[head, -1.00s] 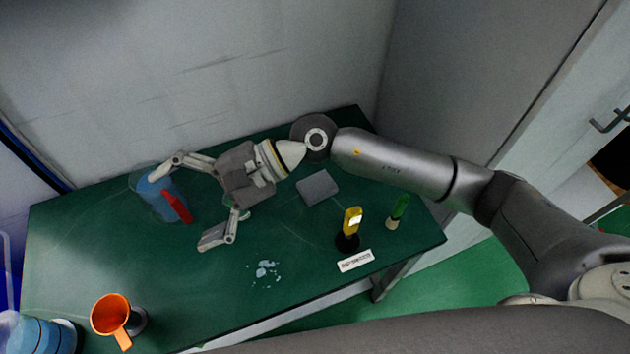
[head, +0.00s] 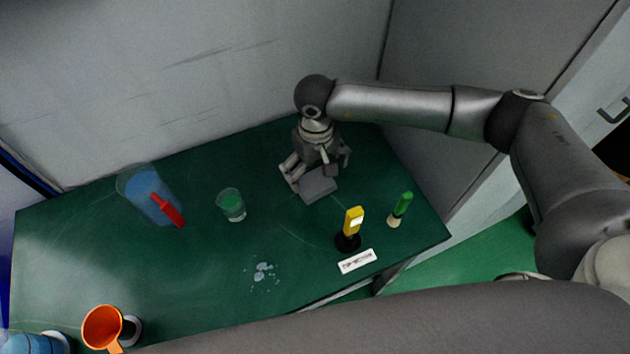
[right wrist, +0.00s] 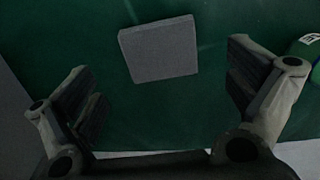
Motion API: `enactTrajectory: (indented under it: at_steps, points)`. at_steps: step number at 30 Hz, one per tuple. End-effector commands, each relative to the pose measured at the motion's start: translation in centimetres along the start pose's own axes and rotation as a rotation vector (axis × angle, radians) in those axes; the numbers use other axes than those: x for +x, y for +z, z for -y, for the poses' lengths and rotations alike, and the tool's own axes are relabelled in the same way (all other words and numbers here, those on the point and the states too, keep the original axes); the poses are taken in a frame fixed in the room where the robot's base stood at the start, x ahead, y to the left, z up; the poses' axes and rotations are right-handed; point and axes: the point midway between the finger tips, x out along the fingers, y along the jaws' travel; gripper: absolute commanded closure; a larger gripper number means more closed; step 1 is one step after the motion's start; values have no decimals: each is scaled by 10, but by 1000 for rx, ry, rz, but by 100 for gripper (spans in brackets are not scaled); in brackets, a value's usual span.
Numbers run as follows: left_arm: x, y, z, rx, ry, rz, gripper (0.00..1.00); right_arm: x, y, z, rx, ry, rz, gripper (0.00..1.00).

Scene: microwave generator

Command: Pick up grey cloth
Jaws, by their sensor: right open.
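The grey cloth (head: 318,186) is a flat, folded square on the green table, right of its middle in the head view. It also shows whole in the right wrist view (right wrist: 158,50), at the top, beyond the fingertips and between their lines. My right gripper (head: 312,178) points down just behind the cloth in the head view, and its fingers hide part of the cloth's far edge. In the right wrist view the gripper (right wrist: 162,82) has its fingers wide apart with nothing between them. I cannot tell its exact height over the table. My left gripper is not in view.
On the green table (head: 200,270) stand a clear glass (head: 232,205), a blue container (head: 150,198) with a red item (head: 168,210), and an orange mug (head: 102,327). A yellow item (head: 353,221) and a green-handled item (head: 401,208) stand near the cloth. Pale bits (head: 262,272) lie in front.

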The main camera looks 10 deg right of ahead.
Motion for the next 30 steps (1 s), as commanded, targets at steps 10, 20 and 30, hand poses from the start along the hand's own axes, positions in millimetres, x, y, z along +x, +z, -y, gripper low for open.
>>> enactTrajectory:
  at_steps: [10,20,30]
  points:
    - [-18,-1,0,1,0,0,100,35,-4,-1,1,-1,3,0]
    - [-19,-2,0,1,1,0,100,55,-5,-1,1,-2,0,0]
    - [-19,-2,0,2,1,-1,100,54,-5,-1,2,-2,0,32]
